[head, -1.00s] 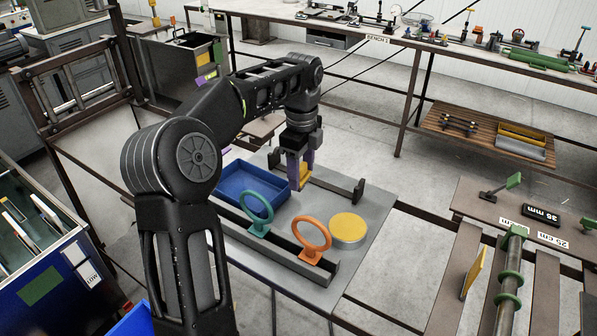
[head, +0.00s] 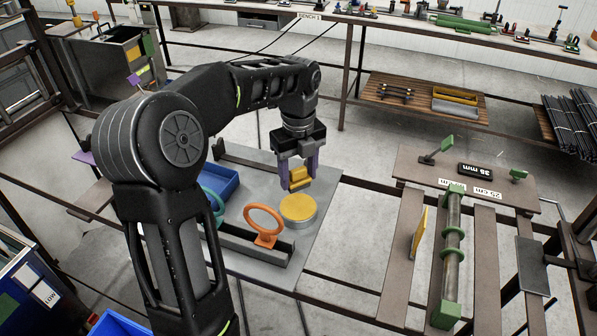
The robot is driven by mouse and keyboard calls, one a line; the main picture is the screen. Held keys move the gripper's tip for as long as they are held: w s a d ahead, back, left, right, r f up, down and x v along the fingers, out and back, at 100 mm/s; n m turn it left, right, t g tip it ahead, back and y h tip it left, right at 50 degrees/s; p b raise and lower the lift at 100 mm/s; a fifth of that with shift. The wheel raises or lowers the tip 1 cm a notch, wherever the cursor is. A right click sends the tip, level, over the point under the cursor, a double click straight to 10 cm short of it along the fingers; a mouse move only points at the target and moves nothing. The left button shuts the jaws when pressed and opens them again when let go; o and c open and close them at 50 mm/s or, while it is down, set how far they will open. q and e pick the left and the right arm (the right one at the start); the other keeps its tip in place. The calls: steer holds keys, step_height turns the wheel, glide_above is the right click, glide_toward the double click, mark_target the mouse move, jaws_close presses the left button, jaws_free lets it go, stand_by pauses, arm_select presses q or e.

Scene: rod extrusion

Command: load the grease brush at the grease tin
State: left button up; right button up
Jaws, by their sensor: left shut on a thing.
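The grease tin (head: 299,210) is a low round grey tin with a yellow top. It stands on the grey table plate (head: 322,196), right of the orange ring. My left gripper (head: 297,178) points down just above the tin's far edge. It is shut on a small yellow block-like thing (head: 299,176), which appears to be the grease brush. The fingers hide part of it. In this view the brush's lower end is close to the tin's top; I cannot tell whether they touch. My right gripper is not in view.
An orange ring (head: 264,224) on a foot stands left of the tin, at a dark rail (head: 240,246). A teal ring and a blue tray (head: 219,182) are partly behind my arm. A slatted bench with a green-ended rod (head: 451,250) stands at right.

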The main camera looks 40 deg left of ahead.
arm_select(q)
step_height(320, 180, down, 6)
steer(key=b, duration=0.5)
steer(key=shift+f+b, duration=0.35)
steer(key=shift+f, duration=0.15)
stand_by(1.2)
steer(key=shift+f, duration=0.1)
stand_by(1.3)
step_height(320, 180, up, 7)
steer(key=p, duration=0.6)
stand_by(0.9)
